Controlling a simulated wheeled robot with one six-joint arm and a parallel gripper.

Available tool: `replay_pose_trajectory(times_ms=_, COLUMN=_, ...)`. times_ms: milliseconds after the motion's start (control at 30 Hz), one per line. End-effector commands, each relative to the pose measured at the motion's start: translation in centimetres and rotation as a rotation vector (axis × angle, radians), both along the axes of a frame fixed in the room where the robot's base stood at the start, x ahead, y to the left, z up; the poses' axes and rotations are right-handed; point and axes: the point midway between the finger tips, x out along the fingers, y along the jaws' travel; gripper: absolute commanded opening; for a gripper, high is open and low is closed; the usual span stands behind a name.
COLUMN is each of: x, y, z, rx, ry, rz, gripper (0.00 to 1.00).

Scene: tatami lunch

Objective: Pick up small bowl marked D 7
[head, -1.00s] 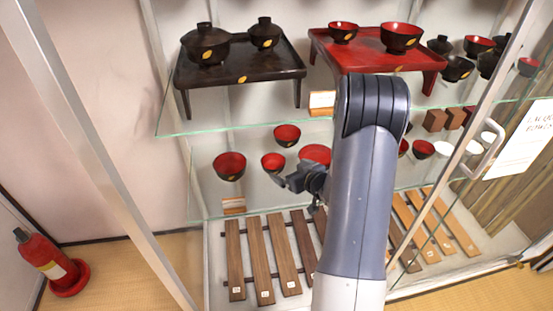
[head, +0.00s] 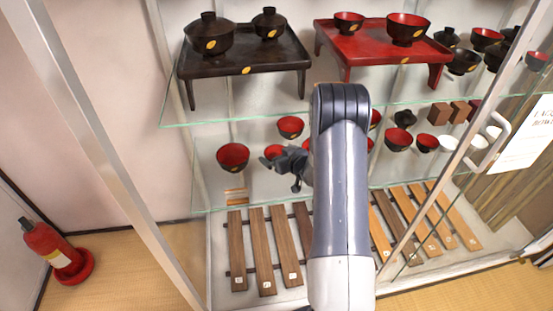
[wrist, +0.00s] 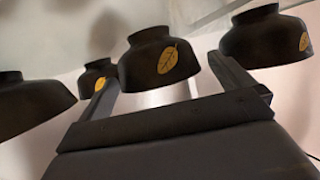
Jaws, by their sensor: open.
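Several small dark bowls with red insides stand on the middle glass shelf; no D 7 mark is readable. My gripper (head: 287,163) reaches in over this shelf, right by a small bowl (head: 274,152) that it partly covers. In the wrist view, my gripper (wrist: 162,74) is open, and a dark bowl with a gold leaf (wrist: 150,72) shows between its fingers, apparently not held. That view looks upside down, with the bowls' feet upward. Another leaf-marked bowl (wrist: 262,38) is at the right, and a smaller one (wrist: 92,78) is behind the left finger.
A larger bowl (head: 233,157) stands left of the gripper and another (head: 290,127) behind it. A black tray table (head: 290,62) and a red one (head: 440,48) stand on the shelf above. Wooden slats (head: 236,250) lie below. A cabinet frame post (head: 110,160) is at the left.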

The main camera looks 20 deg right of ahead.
Motion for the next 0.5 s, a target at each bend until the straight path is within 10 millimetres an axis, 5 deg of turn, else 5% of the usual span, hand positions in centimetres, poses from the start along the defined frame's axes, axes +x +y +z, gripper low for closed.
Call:
replay_pose_trajectory(times_ms=200, x=0.08, y=-0.01, z=0.00, rx=0.000, ry=0.000, rz=-0.001, gripper=1.00)
replay_pose_trajectory(times_ms=500, x=0.05, y=-0.02, z=0.01, rx=0.000, ry=-0.001, rz=-0.001, gripper=0.75)
